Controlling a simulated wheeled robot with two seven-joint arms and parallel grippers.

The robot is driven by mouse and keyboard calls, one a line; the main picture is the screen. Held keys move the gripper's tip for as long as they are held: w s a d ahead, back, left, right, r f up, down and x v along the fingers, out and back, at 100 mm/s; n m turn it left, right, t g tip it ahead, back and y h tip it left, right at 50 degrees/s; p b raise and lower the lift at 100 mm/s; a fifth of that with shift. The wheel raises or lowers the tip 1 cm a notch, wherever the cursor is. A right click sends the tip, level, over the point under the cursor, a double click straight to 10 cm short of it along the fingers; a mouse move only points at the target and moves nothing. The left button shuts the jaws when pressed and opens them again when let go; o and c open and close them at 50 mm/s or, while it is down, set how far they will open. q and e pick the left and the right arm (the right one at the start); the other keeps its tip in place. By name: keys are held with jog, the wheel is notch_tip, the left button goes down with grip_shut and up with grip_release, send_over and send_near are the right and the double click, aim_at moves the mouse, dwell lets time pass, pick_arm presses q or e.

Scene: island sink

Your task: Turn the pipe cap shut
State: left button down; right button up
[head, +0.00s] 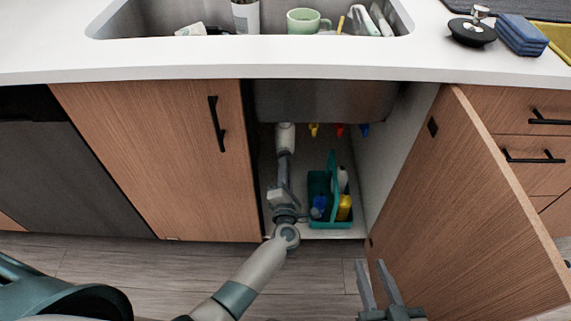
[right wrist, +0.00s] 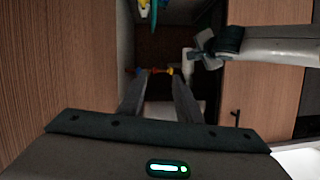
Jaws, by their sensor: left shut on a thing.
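A white drain pipe (head: 285,136) hangs below the sink in the open cabinet. Its lower end meets my left gripper (head: 284,158), whose arm reaches in from the lower left. The left gripper is shut at the pipe's lower end, on the pipe cap, which the fingers mostly hide. The right wrist view also shows the white pipe (right wrist: 188,60) beside the left gripper (right wrist: 203,46). My right gripper (head: 376,284) is open and empty in front of the cabinet, by the open door. Its spread fingers (right wrist: 158,92) show in the right wrist view.
A teal caddy (head: 331,215) with bottles stands on the cabinet floor right of my left gripper. Yellow, red and blue valves (head: 340,130) sit at the back. The open cabinet door (head: 470,210) bounds the right side; a closed door (head: 155,150) bounds the left.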

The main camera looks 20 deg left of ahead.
pick_arm(q)
jog(key=shift+d+f+m+p, duration=0.1)
jog(key=shift+m+p, duration=0.8)
jog(key=shift+m, duration=0.45)
jog(key=shift+f+m+p, duration=0.1)
jog(key=shift+m+p, duration=0.75)
jog(key=shift+m, duration=0.5)
pick_arm(e)
jog(key=s+d+f+g+h, duration=0.2)
jog(key=s+d+f+g, duration=0.2)
jog(key=s+f+g, duration=0.2)
jog(key=shift+d+f, duration=0.35)
jog(key=shift+f, duration=0.4)
pick_arm(q)
jog(key=c, duration=1.8)
grip_release()
jog(key=shift+s, duration=0.15)
